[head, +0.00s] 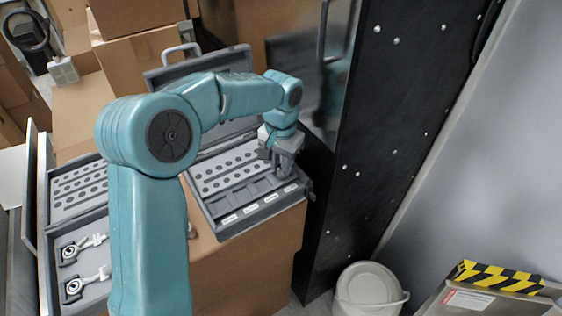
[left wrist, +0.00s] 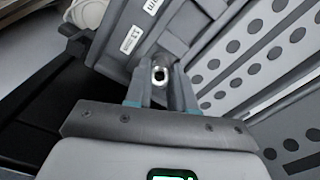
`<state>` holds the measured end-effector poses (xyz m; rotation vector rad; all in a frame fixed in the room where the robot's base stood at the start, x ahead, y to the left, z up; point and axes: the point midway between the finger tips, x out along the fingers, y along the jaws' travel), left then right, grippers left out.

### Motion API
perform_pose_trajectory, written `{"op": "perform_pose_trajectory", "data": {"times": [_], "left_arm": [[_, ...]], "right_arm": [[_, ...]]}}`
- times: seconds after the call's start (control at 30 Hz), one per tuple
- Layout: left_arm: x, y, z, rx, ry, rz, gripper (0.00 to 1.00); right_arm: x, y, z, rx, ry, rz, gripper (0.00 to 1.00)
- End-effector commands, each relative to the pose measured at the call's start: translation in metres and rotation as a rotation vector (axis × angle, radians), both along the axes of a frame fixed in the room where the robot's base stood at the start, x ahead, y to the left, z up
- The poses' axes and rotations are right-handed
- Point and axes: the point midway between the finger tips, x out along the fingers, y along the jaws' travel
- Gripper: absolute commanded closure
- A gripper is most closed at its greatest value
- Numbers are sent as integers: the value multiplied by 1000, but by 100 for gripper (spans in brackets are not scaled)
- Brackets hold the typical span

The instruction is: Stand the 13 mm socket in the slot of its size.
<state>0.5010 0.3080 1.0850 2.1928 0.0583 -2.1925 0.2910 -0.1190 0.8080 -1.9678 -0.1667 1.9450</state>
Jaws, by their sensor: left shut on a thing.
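My left gripper (head: 283,172) reaches over the right part of an open grey tool case (head: 232,232). In the left wrist view its fingers (left wrist: 160,92) are shut on a small shiny metal socket (left wrist: 160,74), seen end-on with a dark hole. The socket is at or just above the slotted tray; I cannot tell whether it touches it. The case has a row of slots with white labels (head: 229,219) along the front edge. One label shows near the fingers in the wrist view (left wrist: 131,39), its text too small to read surely. My right gripper is not in view.
Panels with round holes (head: 222,172) lie behind the slots. Another open case (head: 52,215) with ratchet-like tools (head: 74,288) is at left. A black cabinet (head: 385,120) stands close on the right. A white bucket (head: 368,285) is on the floor below; cardboard boxes (head: 140,60) are behind.

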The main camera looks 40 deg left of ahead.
Motion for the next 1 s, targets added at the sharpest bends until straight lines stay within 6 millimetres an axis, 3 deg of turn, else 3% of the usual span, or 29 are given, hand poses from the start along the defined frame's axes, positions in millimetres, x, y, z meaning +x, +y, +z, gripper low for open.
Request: {"op": "perform_pose_trajectory", "data": {"times": [0.1, 0.13, 0.2, 0.57, 1.0], "left_arm": [[0, 0, -4, 0, 0, -1, 100], [0, 0, -3, 0, 0, -1, 67], [0, 0, -2, 0, 0, -1, 51], [1, 0, 5, 0, -2, 0, 51], [1, 0, 97, 0, -5, -1, 51]], "right_arm": [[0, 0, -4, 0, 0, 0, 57], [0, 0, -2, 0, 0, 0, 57], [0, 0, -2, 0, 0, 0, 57], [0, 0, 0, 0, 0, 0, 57], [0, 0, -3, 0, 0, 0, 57]]}}
